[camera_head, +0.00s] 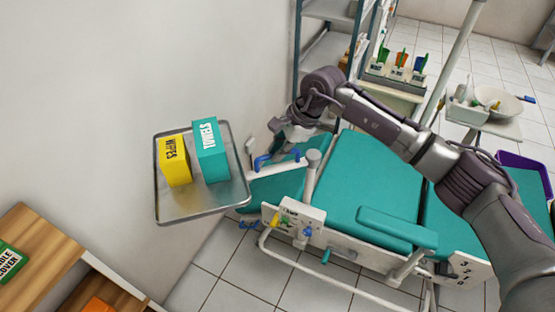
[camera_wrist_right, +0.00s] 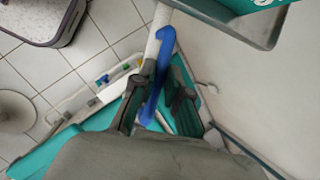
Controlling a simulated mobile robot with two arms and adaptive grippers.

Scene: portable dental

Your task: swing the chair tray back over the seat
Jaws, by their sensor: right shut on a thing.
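The grey metal chair tray (camera_head: 220,203) is out to the left of the seat, near the wall. It carries a yellow wipes box (camera_head: 173,161) and a teal towels box (camera_head: 211,150). A white arm (camera_head: 288,165) joins the tray to a post on the teal dental chair (camera_head: 370,185). My right gripper (camera_head: 284,143) is at the blue handle (camera_head: 262,161) on that arm. In the right wrist view its fingers (camera_wrist_right: 153,98) are shut on the blue handle (camera_wrist_right: 164,48), and the tray's rim (camera_wrist_right: 265,38) shows above right. My left gripper is not in view.
A white control panel (camera_head: 295,216) with coloured knobs is on the chair's near side. A teal armrest (camera_head: 397,228) stands above the seat edge. A wooden-topped cabinet (camera_head: 35,250) is at lower left. A metal shelf rack (camera_head: 328,45) stands behind.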

